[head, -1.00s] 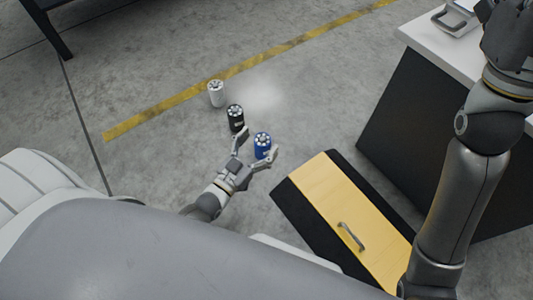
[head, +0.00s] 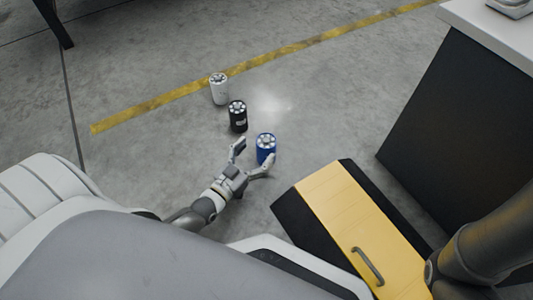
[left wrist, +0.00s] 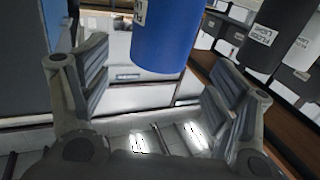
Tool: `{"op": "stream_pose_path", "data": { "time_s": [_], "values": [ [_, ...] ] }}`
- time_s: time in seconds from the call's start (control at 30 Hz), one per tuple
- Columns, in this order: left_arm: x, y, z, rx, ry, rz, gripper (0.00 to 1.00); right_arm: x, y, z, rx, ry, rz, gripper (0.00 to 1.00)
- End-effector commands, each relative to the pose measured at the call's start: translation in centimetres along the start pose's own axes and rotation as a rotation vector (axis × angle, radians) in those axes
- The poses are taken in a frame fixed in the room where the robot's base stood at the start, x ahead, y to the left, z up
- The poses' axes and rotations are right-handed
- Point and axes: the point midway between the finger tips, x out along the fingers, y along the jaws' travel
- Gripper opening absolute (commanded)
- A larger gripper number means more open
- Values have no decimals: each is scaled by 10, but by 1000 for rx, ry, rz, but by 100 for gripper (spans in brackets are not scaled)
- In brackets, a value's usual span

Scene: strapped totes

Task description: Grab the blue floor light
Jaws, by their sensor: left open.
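The blue floor light (head: 266,150) stands upright on the grey floor, with a ring of pale spots on its top. My left gripper (head: 253,158) is open beside it, on the near side, one finger to its left and the other at its lower right. In the left wrist view, the blue light (left wrist: 166,35) fills the top middle, in the gap between the open fingers (left wrist: 160,90). I cannot tell whether a finger touches it. My right gripper is out of view; only part of my right arm shows at the lower right.
A black light (head: 238,117) and a white light (head: 219,90) stand behind the blue one, to its left. A black-edged yellow panel with a handle (head: 367,266) lies right of my gripper. A dark cabinet (head: 440,120) stands at the right. Floor left of the lights is clear.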

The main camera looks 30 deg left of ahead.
Motion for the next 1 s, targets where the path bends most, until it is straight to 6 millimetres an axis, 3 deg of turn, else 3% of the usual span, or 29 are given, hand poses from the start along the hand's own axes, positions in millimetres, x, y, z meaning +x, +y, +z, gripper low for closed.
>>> {"op": "stream_pose_path", "data": {
  "time_s": [0.5, 0.87, 1.0],
  "values": [
    [48, 2, -1, -1, 3, -1, 82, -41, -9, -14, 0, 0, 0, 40],
    [56, 1, -4, 0, 0, 0, 82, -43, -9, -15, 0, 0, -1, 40],
    [55, 1, -4, 0, 0, 0, 66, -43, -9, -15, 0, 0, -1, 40]
  ]
}}
